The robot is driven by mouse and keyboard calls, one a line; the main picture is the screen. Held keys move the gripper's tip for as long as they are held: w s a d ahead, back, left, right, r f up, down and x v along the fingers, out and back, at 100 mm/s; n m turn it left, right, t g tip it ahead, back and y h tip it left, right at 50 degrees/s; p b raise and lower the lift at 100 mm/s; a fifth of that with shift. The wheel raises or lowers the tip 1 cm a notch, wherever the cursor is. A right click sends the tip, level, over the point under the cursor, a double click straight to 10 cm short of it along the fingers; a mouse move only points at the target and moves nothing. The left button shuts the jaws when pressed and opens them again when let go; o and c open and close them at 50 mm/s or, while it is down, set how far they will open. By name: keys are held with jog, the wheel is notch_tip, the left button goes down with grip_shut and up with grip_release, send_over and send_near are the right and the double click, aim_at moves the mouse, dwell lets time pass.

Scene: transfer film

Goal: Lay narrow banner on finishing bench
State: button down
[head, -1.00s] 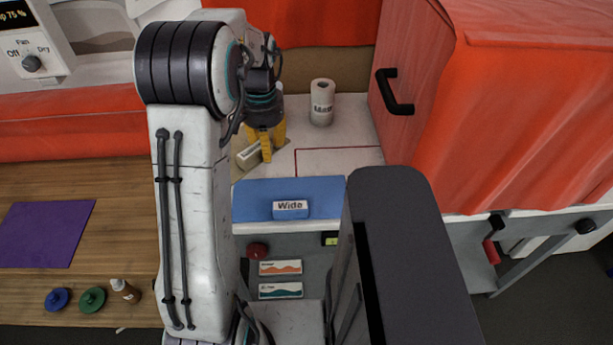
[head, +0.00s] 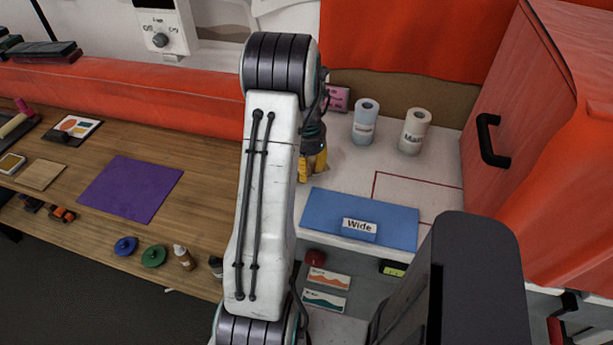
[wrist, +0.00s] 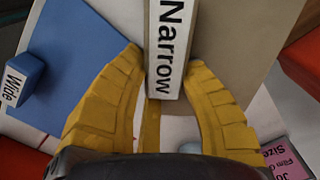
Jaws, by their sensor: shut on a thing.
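My gripper (head: 313,168) has yellow fingers and shows partly behind my arm in the head view. In the wrist view my gripper (wrist: 164,75) is shut on a white block marked "Narrow" (wrist: 168,45), with a finger on each side. The narrow banner (wrist: 235,40) is a tan sheet around and beyond this block. In the head view the block and most of the tan sheet are hidden by my arm. A wooden bench (head: 150,148) runs along the left; no label shows whether it is the finishing bench.
A blue sheet (head: 318,210) with a "Wide" block (head: 359,226) lies on the white top. Two rolls (head: 366,122) (head: 414,132) stand behind. A purple sheet (head: 131,188), discs and bottles are on the wooden bench. A red-draped cabinet (head: 560,120) is at right.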

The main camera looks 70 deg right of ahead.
aim_at(306, 185)
jog(key=shift+w+f+p, duration=0.1)
jog(key=shift+f+p, duration=0.35)
jog(key=shift+f, duration=1.65)
jog(key=shift+f, duration=0.1)
jog(key=c, duration=0.8)
grip_release()
jog(key=shift+c, duration=0.2)
notch_tip(306, 185, up, 12)
jog(key=shift+r+b, duration=0.15)
jog(key=shift+b, duration=0.35)
